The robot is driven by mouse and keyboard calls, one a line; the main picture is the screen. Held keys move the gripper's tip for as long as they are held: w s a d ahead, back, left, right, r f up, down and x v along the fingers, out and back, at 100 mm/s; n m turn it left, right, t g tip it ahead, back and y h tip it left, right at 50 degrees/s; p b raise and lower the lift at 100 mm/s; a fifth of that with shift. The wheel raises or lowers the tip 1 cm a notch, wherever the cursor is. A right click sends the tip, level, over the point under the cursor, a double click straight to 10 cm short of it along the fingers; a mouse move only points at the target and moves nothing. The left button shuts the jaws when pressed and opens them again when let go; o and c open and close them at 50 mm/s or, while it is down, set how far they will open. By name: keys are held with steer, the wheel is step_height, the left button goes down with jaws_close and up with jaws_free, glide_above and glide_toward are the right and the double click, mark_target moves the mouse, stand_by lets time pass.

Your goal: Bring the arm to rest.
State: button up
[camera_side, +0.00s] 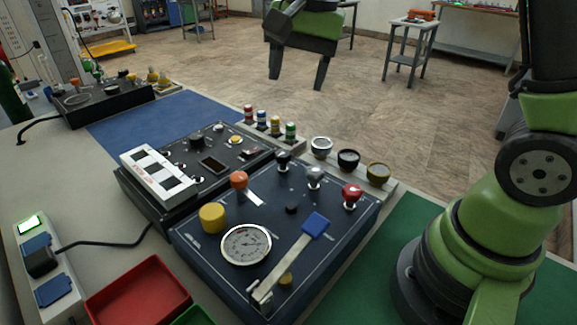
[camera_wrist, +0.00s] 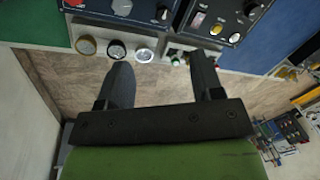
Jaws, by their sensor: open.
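My gripper (camera_side: 296,68) shows at the top of the side view, green with two dark fingers pointing down. It hangs above and beyond the far edge of the bench, with floor behind it in the picture. In the wrist view my gripper (camera_wrist: 163,75) has its two fingers wide apart, with nothing between them. It is open and touches nothing that I can see. My green arm (camera_side: 485,225) stands at the right of the side view.
A dark blue panel (camera_side: 330,240) carries a gauge (camera_side: 246,244), knobs and a blue-ended lever (camera_side: 314,226). A second black panel (camera_side: 240,133) stands beside it. Small round cups (camera_side: 348,159) line the bench's far edge. A red tray (camera_side: 137,291) is at the front left. The blue mat (camera_side: 150,130) is mostly bare.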

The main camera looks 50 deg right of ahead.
steer(key=s+a+r+n+t, duration=0.1)
steer(key=s+n, duration=0.3)
steer(key=s, duration=0.4)
steer(key=s+a+r+n+t+y, duration=0.1)
steer(key=s+r+n+t, duration=0.3)
steer(key=s, duration=0.5)
steer(key=shift+a, duration=0.35)
steer(key=shift+o, duration=0.3)
steer(key=shift+r, duration=0.1)
